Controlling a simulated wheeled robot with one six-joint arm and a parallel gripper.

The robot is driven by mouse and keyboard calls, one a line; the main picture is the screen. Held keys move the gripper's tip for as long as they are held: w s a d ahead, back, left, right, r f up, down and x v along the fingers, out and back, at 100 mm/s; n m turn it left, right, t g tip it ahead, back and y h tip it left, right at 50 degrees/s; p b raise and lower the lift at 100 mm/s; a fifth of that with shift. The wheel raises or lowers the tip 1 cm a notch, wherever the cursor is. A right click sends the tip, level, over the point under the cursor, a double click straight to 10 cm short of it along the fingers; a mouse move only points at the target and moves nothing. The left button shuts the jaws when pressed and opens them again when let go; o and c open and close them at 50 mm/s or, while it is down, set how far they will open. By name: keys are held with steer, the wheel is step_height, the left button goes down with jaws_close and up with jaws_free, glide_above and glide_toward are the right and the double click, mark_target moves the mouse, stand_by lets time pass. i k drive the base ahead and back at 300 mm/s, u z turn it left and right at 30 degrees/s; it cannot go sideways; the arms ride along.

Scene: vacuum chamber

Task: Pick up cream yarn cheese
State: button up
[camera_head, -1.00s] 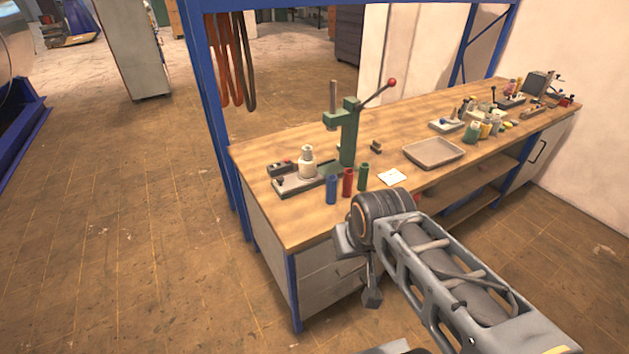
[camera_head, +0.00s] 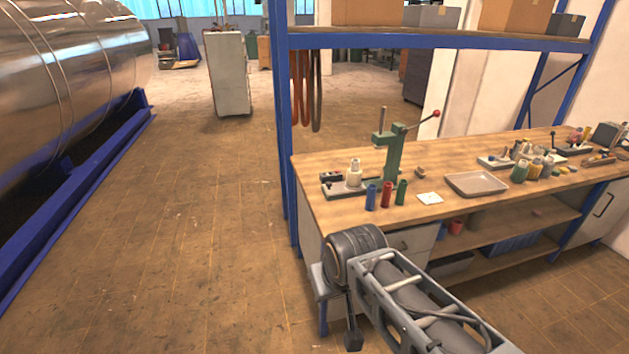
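A cream, stepped cylinder (camera_head: 354,174), which looks like the cream yarn cheese, stands upright on a grey fixture (camera_head: 338,191) near the left end of the wooden workbench (camera_head: 335,212). It is left of a green press with a red-knobbed lever. My arm reaches in from the lower right, its joint in front of the bench's near left corner and well short of the cream cylinder. I cannot make out my gripper's fingers in this view, and nothing touches the cream cylinder.
Blue (camera_head: 371,197), red (camera_head: 387,195) and green (camera_head: 401,192) cylinders stand near the bench's front edge. The green press (camera_head: 394,155) rises behind them. A shallow tray (camera_head: 476,184) lies farther right. A blue post (camera_head: 283,130) stands at the left end. The floor to the left is clear.

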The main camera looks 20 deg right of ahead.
mark_target(354, 180)
steer(key=u, duration=0.3)
steer(key=i, duration=3.7)
steer(key=z, duration=3.55)
steer(key=i, duration=0.2)
steer(key=u, duration=0.1)
